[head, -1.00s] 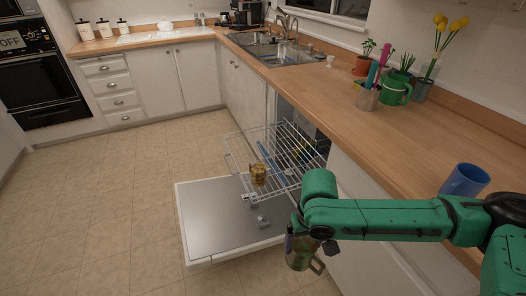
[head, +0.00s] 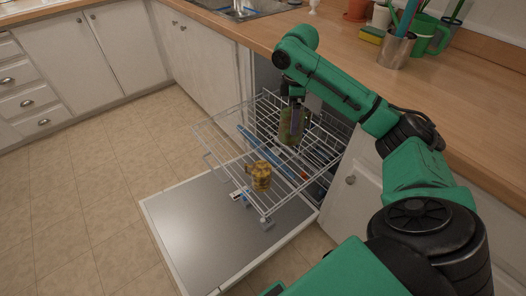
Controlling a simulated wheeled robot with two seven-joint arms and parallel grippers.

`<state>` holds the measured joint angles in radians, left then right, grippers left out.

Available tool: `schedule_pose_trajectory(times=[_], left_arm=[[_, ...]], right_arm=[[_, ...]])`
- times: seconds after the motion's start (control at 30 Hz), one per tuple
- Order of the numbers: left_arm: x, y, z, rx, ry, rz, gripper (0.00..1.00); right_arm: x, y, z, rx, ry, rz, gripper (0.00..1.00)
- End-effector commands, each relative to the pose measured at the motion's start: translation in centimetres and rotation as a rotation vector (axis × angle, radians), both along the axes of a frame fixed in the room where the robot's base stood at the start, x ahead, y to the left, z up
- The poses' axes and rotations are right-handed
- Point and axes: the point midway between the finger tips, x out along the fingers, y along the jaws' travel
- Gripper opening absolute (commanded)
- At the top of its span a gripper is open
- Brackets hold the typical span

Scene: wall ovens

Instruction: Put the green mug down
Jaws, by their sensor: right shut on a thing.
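The green mug (head: 291,124), olive green with a brownish pattern, is in my right gripper (head: 296,100), which points down and is shut on it. The mug is at the right part of the pulled-out dishwasher rack (head: 222,148). I cannot tell whether its base touches the wires. The gripper's fingertips are partly hidden by the mug and my arm. A yellow-brown mug (head: 259,176) sits in the rack, nearer and to the left. My left gripper is not in view.
The dishwasher door (head: 190,225) lies open and low under the rack. The wooden counter (head: 460,110) runs along the right. A metal utensil cup (head: 396,48) and a green watering can (head: 428,38) stand on it. The rack's left side has free room.

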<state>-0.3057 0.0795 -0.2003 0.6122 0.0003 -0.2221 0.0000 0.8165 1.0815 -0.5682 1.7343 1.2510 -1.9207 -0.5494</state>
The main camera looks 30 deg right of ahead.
Motion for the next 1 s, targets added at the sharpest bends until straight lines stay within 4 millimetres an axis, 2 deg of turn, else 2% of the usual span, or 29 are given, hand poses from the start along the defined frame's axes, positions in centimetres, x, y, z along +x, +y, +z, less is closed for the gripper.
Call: schedule_pose_trajectory(times=[0.03,0.17,0.27,0.5,0.6,0.73,0.9,1.0], left_arm=[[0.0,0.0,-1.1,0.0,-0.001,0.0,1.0],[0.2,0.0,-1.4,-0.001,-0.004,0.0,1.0],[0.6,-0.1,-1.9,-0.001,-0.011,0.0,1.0],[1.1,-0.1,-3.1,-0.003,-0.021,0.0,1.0],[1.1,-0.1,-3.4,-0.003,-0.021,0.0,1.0],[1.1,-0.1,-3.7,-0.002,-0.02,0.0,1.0],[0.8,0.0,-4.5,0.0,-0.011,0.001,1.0],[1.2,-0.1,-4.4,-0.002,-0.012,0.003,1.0]], right_arm=[[-0.4,-1.2,-0.8,-0.001,-0.001,0.045,0.14],[-0.9,-2.7,-1.1,-0.004,-0.005,0.117,0.14],[-1.0,-2.7,-3.5,-0.004,-0.002,0.124,0.14],[-1.0,-2.7,-11.4,-0.005,-0.004,0.123,0.14],[-0.9,-2.7,-13.6,-0.005,-0.008,0.122,0.14],[-0.9,-2.6,-15.4,-0.003,-0.01,0.123,0.14],[-0.9,-2.6,-19.3,-0.003,-0.007,0.123,0.14],[-0.8,-2.7,-20.1,-0.006,-0.01,0.123,0.14]])
